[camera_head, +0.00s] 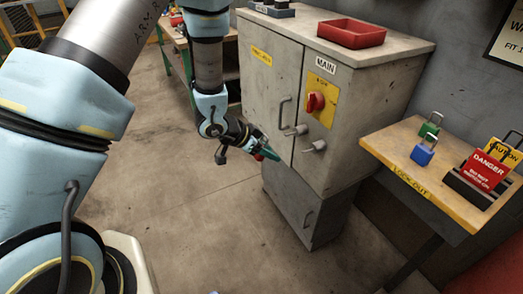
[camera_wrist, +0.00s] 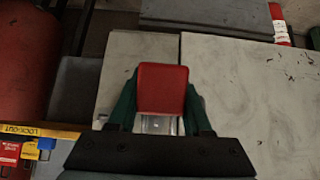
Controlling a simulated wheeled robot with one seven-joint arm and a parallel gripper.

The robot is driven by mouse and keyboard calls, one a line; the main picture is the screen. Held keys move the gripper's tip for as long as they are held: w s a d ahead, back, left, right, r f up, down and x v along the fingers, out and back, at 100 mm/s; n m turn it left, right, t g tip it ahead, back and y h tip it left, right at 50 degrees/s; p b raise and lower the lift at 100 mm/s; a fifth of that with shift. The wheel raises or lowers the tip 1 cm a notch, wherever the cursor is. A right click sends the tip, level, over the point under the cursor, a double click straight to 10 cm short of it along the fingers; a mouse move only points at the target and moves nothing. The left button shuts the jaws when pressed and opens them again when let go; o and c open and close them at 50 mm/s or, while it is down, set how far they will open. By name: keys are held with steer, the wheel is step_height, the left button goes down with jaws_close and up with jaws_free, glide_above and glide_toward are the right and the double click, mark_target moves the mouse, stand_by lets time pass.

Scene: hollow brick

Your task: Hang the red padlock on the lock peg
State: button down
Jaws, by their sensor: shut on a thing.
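The red padlock (camera_wrist: 162,88) is held between the green fingers of my gripper (camera_wrist: 160,104) in the wrist view; its body faces the camera and its shackle is hidden. In the head view only a bit of red padlock (camera_head: 259,157) shows by my gripper (camera_head: 265,153), just left of the grey cabinet front. Two short grey pegs stick out of the cabinet: one (camera_head: 296,130) beside the door seam and one (camera_head: 314,146) lower right, below the red switch. I cannot tell which is the lock peg. The padlock appears apart from both.
The grey cabinet (camera_head: 270,90) has a door handle (camera_head: 282,111), a red rotary switch (camera_head: 315,102) and a red tray (camera_head: 351,33) on top. A wooden lockout table (camera_head: 391,141) at right holds a blue padlock (camera_head: 422,154), a green padlock (camera_head: 430,127) and a danger tag (camera_head: 487,169). Floor at left is free.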

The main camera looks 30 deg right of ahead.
steer(key=d+f, duration=0.1)
steer(key=d, duration=0.7)
steer(key=shift+s+d+f, duration=0.2)
steer(key=shift+d, duration=0.1)
stand_by(0.6)
stand_by(0.5)
steer(key=shift+c, duration=1.3)
jaws_free()
